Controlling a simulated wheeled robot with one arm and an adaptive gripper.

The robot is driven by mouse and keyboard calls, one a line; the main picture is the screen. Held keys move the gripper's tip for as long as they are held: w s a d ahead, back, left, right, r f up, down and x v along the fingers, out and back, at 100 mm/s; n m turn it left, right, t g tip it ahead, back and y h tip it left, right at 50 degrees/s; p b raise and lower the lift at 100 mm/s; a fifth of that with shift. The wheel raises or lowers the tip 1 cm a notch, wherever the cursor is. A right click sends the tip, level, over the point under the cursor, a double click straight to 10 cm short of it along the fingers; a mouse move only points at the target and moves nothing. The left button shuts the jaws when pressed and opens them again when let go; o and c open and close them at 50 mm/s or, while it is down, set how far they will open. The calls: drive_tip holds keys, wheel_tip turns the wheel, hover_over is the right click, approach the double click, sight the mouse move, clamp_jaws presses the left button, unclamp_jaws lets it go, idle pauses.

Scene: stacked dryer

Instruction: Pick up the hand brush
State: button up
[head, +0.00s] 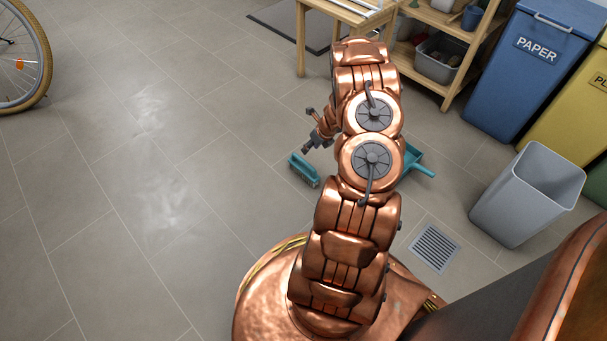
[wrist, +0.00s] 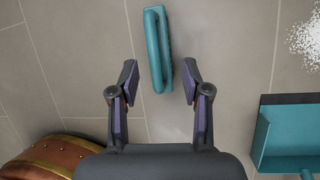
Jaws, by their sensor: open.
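The hand brush (head: 304,169) is teal with a looped handle and dark bristles. It lies on the tiled floor, just left of my arm in the head view. In the wrist view the hand brush (wrist: 158,48) runs up the picture, its lower end between the tips of my gripper (wrist: 160,78). My gripper is open and empty, one finger on each side of the brush, with gaps to both. In the head view my gripper (head: 314,145) shows small, above and right of the brush. Its height above the brush is hard to tell.
A teal dustpan (wrist: 288,135) lies right of the brush, beside a white granular pile (wrist: 308,40). In the head view, a grey bin (head: 525,195), a floor drain (head: 436,248), a blue paper bin (head: 530,70) and wooden shelves (head: 440,50) stand right. Open floor lies left.

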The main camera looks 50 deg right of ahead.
sight(305, 162)
drive_tip(key=f, duration=0.1)
drive_tip(key=a+f, duration=0.1)
drive_tip(key=s+f+n, duration=0.1)
drive_tip(key=shift+a+y, duration=0.2)
drive_tip(key=shift+y, duration=0.2)
drive_tip(key=shift+b+x, duration=1.9)
drive_tip(key=shift+x, duration=1.55)
drive_tip(key=shift+d, duration=0.1)
clamp_jaws()
